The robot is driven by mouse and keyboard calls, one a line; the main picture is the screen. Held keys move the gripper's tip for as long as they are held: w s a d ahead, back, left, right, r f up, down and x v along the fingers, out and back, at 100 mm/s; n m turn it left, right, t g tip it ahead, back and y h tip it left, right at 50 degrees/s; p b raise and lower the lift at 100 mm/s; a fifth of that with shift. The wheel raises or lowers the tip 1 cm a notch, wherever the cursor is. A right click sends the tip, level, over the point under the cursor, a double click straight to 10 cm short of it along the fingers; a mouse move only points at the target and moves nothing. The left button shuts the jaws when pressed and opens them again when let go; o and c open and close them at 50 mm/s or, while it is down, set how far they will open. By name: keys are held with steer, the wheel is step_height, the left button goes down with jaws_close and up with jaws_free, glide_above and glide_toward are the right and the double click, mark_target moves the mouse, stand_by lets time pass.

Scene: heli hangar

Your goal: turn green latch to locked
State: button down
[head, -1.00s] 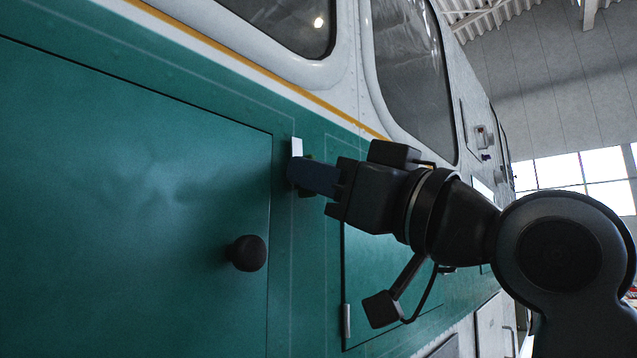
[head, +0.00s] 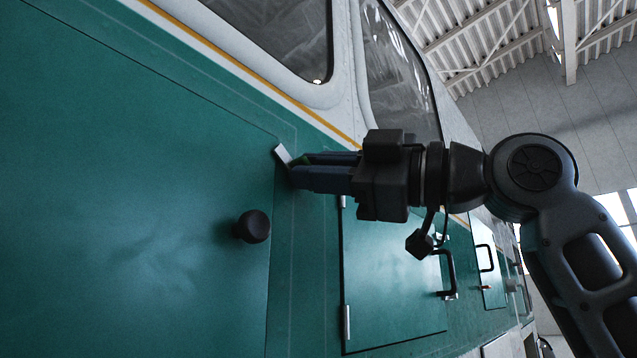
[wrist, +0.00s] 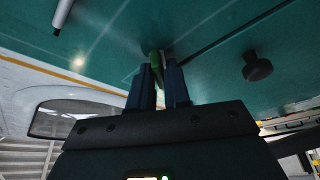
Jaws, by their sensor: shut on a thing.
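The green latch (head: 301,160) is on the green side panel, just right of the edge of the big door (head: 130,190). A pale flat tab (head: 283,154) beside it is tilted, its top leaning left towards the door edge. My gripper (head: 297,172) reaches in from the right and is shut on the latch. In the wrist view the green latch (wrist: 156,62) sits between the two fingers (wrist: 163,82). The fingers hide most of the latch, so its full shape and any lock marks are not visible.
A round black knob (head: 252,227) sticks out of the big door, below and left of my gripper. A smaller hatch (head: 385,285) with a black handle (head: 447,273) lies below my arm. Windows (head: 400,75) are above.

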steer(key=shift+n+g+h, duration=0.45)
steer(key=shift+n+g, duration=0.05)
steer(key=shift+n, duration=1.2)
steer(key=shift+n+g+h, duration=0.45)
steer(key=shift+n+g, duration=0.05)
steer(key=shift+n, duration=1.2)
steer(key=c, duration=1.2)
jaws_free()
steer(key=shift+p, duration=0.3)
steer(key=b+v, duration=0.1)
steer(key=v, duration=0.6)
steer(key=shift+s+d, duration=0.15)
steer(key=shift+d, duration=0.2)
